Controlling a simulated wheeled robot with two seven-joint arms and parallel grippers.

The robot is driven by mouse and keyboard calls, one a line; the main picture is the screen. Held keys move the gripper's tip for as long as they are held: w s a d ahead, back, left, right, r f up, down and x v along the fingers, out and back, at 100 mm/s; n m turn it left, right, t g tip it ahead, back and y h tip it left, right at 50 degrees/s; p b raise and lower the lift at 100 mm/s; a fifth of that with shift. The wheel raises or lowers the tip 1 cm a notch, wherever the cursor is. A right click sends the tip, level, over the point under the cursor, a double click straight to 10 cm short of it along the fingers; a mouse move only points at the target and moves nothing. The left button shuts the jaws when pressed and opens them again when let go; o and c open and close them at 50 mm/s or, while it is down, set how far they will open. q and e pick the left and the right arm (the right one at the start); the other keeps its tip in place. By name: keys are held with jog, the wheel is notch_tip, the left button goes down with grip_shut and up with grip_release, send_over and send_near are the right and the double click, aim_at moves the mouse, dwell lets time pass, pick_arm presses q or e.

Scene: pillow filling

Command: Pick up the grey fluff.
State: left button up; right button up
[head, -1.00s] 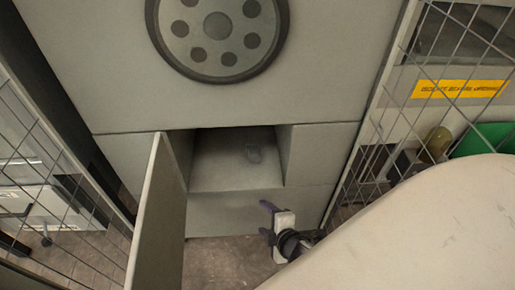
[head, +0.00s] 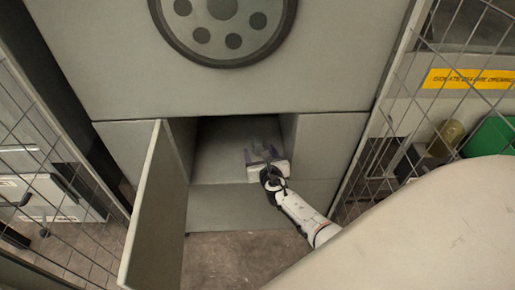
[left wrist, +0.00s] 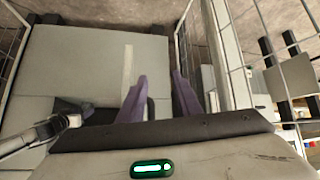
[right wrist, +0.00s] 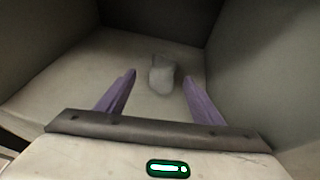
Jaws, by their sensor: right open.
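The grey fluff (right wrist: 162,75) is a small pale lump on the floor of the open compartment (head: 218,160). In the right wrist view it lies just beyond and between my right gripper's fingertips (right wrist: 158,76), nearer the right one, with no clear contact. My right gripper (head: 260,152) is open, reaching into the compartment's front right part; in the head view it largely hides the fluff. My left gripper (left wrist: 159,76) shows only in its wrist view, fingers apart with nothing between them, away from the fluff.
The compartment's door (head: 150,210) stands open at the left. Side walls bound the compartment closely, the right one (right wrist: 265,70) near my right gripper. Wire mesh panels stand at left (head: 45,170) and right (head: 400,110). The floor (head: 230,258) in front is clear.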

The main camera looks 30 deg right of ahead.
aim_at(259, 147)
jog(key=b+x, duration=0.1)
jog(key=x, duration=0.1)
jog(key=b+x, duration=0.1)
jog(key=x, duration=0.1)
jog(key=shift+s+d+f+b, duration=0.15)
jog(key=shift+s+d+b, duration=0.05)
jog(key=shift+b, duration=0.2)
jog(key=shift+w+d+f, duration=0.1)
jog(key=shift+w+d, duration=0.05)
jog(key=shift+w, duration=0.2)
jog(key=shift+w+d+b, duration=0.1)
jog(key=shift+w+b, duration=0.1)
jog(key=shift+b, duration=0.1)
jog(key=c, duration=1.1)
